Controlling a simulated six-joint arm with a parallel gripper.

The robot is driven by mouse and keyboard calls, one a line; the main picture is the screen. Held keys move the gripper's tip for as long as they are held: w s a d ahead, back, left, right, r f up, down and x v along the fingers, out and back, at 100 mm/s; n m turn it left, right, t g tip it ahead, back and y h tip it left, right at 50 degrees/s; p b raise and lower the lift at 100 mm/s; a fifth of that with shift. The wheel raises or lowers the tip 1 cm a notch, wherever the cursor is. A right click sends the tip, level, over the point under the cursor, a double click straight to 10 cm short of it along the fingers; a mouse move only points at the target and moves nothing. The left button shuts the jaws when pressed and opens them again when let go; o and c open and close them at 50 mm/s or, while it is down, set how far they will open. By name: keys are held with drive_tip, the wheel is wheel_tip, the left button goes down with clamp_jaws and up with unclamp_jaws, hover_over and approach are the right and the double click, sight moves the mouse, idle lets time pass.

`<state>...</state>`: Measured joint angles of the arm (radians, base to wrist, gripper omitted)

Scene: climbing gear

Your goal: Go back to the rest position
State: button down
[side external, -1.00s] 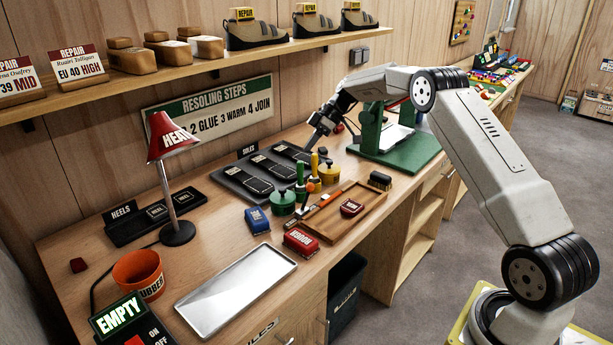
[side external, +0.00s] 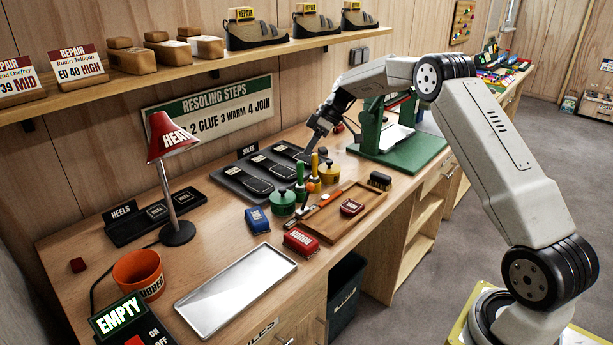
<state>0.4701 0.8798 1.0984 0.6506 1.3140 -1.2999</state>
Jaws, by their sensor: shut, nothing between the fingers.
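My gripper (side external: 309,153) is at the end of my arm, which reaches in from the right over the workbench. It points down and to the left, near the right end of the black soles tray (side external: 232,178). Its fingers are shut with nothing between them. Whether the fingertips touch the tray or a sole cannot be told from this view. Several black soles (side external: 268,167) lie in the tray.
The green press (side external: 373,135) stands right of my gripper. Green (side external: 283,203) and yellow (side external: 329,174) pots with upright brushes stand in front. A wooden tray (side external: 345,222), a metal tray (side external: 236,290) and a red lamp (side external: 170,140) share the bench. A shelf (side external: 190,67) runs above.

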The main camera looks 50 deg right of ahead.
drive_tip(key=s+a+f+m+h, duration=0.1)
drive_tip(key=s+a+m+h, duration=0.1)
drive_tip(key=s+a, duration=0.3)
drive_tip(key=s+a+f+m+h, duration=0.2)
drive_tip(key=s+a, duration=0.4)
drive_tip(key=s, duration=0.7)
drive_tip(key=s+a+f+m+h, duration=0.2)
drive_tip(key=s+a, duration=0.4)
drive_tip(key=s, duration=0.4)
drive_tip(key=shift+f+m+h, duration=0.2)
drive_tip(key=shift+m+h, duration=0.2)
drive_tip(key=shift+m, duration=0.1)
